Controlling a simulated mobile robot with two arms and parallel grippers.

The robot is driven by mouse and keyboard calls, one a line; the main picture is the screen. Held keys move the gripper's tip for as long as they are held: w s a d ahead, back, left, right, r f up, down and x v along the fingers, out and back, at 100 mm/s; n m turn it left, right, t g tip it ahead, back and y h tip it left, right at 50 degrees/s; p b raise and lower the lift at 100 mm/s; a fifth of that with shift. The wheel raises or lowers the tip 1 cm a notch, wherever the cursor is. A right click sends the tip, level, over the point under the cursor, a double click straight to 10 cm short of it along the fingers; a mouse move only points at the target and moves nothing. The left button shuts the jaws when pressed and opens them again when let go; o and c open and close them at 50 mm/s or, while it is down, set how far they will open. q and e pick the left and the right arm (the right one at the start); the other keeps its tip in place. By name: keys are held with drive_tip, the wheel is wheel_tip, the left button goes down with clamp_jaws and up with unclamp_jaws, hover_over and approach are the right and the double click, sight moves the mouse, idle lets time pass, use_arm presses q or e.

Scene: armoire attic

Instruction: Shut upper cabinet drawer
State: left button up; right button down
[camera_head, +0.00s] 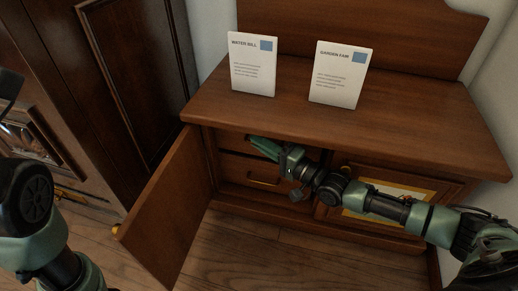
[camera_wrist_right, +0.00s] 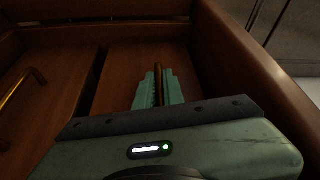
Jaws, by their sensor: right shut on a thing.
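The wooden cabinet (camera_head: 330,110) has its left door (camera_head: 168,210) swung open. Inside, the upper drawer front (camera_head: 231,141) sits above a lower drawer (camera_head: 240,172) with a brass handle. My right gripper (camera_head: 257,143) is inside the opening at the upper drawer and partly hides it. In the right wrist view, my right gripper (camera_wrist_right: 158,88) is shut on the upper drawer's brass handle (camera_wrist_right: 158,70), against the upper drawer front (camera_wrist_right: 122,72). How far this drawer stands out is hard to tell. My left gripper is not in view; part of my left arm shows at the left edge.
Two white cards, Water Bill (camera_head: 252,70) and Garden Fair (camera_head: 337,80), stand on the cabinet top. A dark wooden armoire (camera_head: 120,70) stands at the left. The right cabinet door (camera_head: 395,190) is behind my right arm. Floor in front is clear.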

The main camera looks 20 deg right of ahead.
drive_tip(key=shift+w+d, duration=0.2)
drive_tip(key=shift+d, duration=0.05)
drive_tip(key=c, duration=1.5)
unclamp_jaws()
drive_tip(key=shift+a, duration=0.15)
